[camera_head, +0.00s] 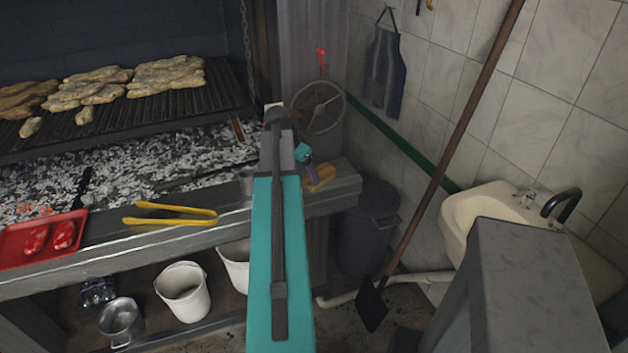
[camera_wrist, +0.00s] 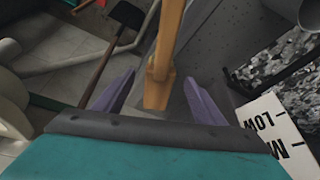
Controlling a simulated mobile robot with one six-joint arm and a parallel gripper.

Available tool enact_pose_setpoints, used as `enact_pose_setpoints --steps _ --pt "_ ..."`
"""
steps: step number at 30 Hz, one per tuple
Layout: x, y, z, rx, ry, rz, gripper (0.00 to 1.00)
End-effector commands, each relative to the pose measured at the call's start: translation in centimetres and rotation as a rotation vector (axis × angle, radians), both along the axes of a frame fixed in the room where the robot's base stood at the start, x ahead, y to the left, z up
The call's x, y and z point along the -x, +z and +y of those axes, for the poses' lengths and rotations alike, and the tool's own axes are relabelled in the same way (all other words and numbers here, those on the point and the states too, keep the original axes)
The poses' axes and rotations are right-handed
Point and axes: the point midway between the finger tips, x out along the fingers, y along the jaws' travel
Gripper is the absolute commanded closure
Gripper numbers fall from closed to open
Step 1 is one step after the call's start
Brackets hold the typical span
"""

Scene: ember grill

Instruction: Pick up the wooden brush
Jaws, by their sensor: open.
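The wooden brush (camera_head: 321,179) lies at the right end of the grill's metal front ledge, and its far side is partly hidden by my gripper in the head view. In the wrist view the brush (camera_wrist: 167,50) is a long orange-brown wooden piece running from the top edge down to a blunt end between my fingers. My gripper (camera_head: 309,172) is beside the brush in the head view. In the wrist view my gripper (camera_wrist: 160,77) has its purple fingers spread, one on each side of the brush, with gaps visible between finger and wood.
Yellow tongs (camera_head: 170,215) and a red tray (camera_head: 40,240) with meat lie on the ledge to the left. A handwheel (camera_head: 318,107) stands behind. A long-handled shovel (camera_head: 440,165) leans at the right near a sink (camera_head: 490,215). A white gauge plate (camera_wrist: 268,125) is close to the right finger.

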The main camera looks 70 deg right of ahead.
Motion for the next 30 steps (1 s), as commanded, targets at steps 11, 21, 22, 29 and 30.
enact_pose_setpoints --steps 11,21,22,29,30 --pt "0.6 -2.5 -0.9 0.0 -0.001 0.0 0.36" --pt "0.6 -2.7 -0.9 0.0 -0.001 0.0 0.36" --pt "0.6 -2.7 -0.9 0.0 -0.001 0.0 0.36" --pt "0.6 -2.7 -0.9 0.0 -0.001 0.0 0.36" --pt "0.6 -2.7 -0.9 0.0 -0.001 0.0 0.43"
